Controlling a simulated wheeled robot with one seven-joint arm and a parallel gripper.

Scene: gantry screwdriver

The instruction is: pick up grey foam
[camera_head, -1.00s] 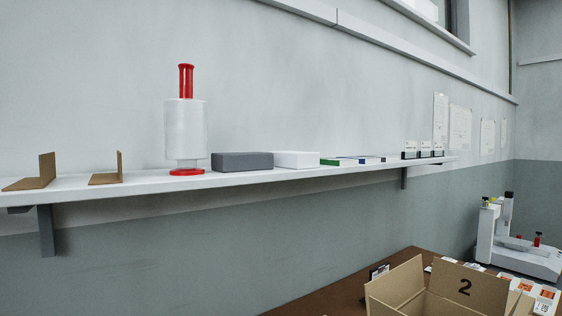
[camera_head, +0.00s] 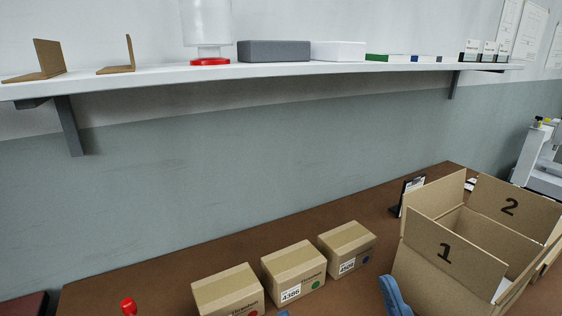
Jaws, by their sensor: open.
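The grey foam (camera_head: 273,52) is a dark grey rectangular block lying on the white wall shelf (camera_head: 180,76). It sits between a white block (camera_head: 338,51) on its right and a white roll with a red base (camera_head: 207,30) on its left. The top of the roll is cut off by the frame.
Below the shelf is a brown table (camera_head: 330,212) with several closed cartons (camera_head: 294,270) and open boxes marked 1 (camera_head: 446,253) and 2 (camera_head: 511,207). Cardboard angle pieces (camera_head: 50,60) stand at the shelf's left. Flat coloured boxes (camera_head: 390,57) lie farther right.

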